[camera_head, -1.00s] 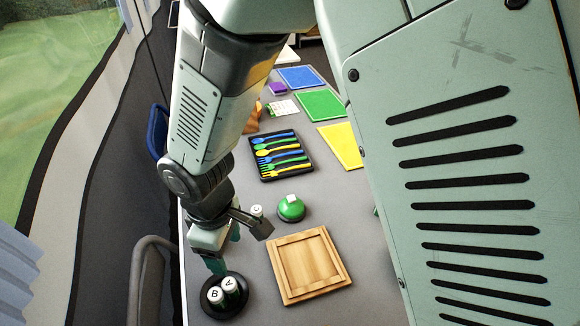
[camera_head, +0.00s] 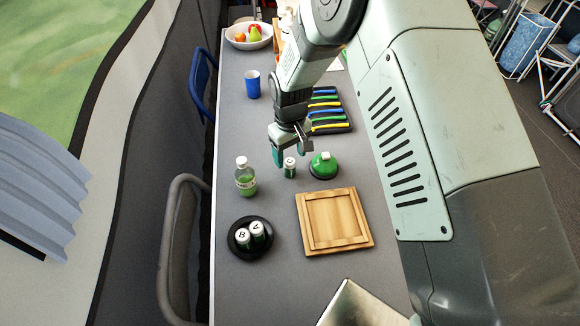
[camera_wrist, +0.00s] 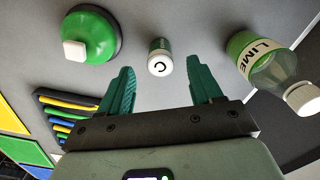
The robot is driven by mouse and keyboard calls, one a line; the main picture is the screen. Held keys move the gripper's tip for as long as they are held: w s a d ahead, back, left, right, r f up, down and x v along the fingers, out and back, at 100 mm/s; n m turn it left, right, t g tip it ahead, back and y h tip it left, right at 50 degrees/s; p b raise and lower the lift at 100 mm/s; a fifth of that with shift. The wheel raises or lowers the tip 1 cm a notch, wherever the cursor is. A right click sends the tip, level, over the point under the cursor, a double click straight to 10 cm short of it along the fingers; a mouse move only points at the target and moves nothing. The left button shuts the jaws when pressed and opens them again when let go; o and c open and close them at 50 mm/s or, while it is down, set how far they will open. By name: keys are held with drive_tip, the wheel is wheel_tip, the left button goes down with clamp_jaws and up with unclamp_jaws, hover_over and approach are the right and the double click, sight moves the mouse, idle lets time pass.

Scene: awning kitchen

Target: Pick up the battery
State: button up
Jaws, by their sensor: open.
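A battery (camera_head: 290,171) with a white top and green body stands upright on the table. It also shows in the wrist view (camera_wrist: 160,57) with a letter C on top. My gripper (camera_head: 292,159) is open and empty. In the wrist view the battery lies just beyond and between the two green fingers (camera_wrist: 156,88), not visibly touched by them. Two more batteries, B (camera_head: 242,238) and A (camera_head: 257,233), stand in a round black holder (camera_head: 238,252) nearer the front of the table.
A lime bottle (camera_head: 245,180) stands left of the battery and a green button (camera_head: 323,163) on a black base stands right. A wooden board (camera_head: 368,243) lies in front. A blue cup (camera_head: 252,88) and a fruit bowl (camera_head: 262,45) are farther back.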

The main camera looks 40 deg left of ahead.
sight(290, 161)
wheel_tip(290, 161, down, 5)
drive_tip(key=shift+a+r, duration=0.1)
clamp_jaws()
idle(0.4)
